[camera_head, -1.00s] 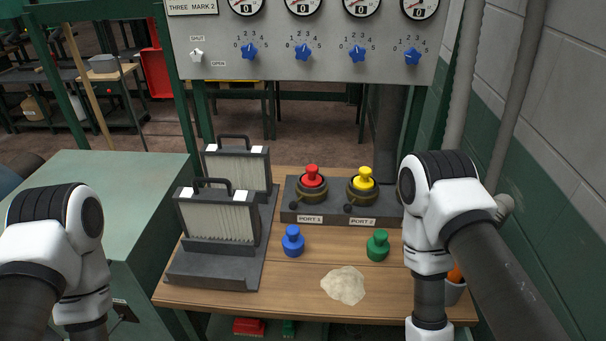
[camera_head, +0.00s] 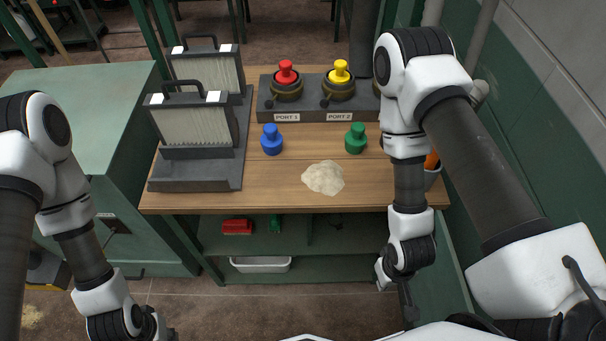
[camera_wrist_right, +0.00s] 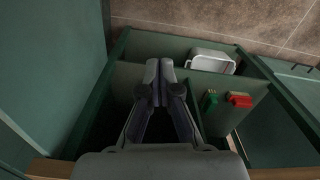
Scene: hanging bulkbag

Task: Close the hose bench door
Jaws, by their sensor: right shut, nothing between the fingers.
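The hose bench (camera_head: 240,200) has a wooden top and an open green shelf compartment below. A green panel (camera_head: 446,262), which looks like its door standing open, runs forward from the right end of the bench. In the right wrist view a large green panel (camera_wrist_right: 50,55) fills the left side, beside the open compartment. My right gripper (camera_head: 408,312) points down in front of the bench, left of the panel. Its fingers show shut and empty in the right wrist view (camera_wrist_right: 159,72). My left wrist is at the bottom left; its fingers are out of frame.
Below the top are a red item (camera_head: 237,227), a green item (camera_head: 275,223) and a white bin (camera_head: 260,264). A green cabinet (camera_head: 95,110) stands left. Floor in front is clear.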

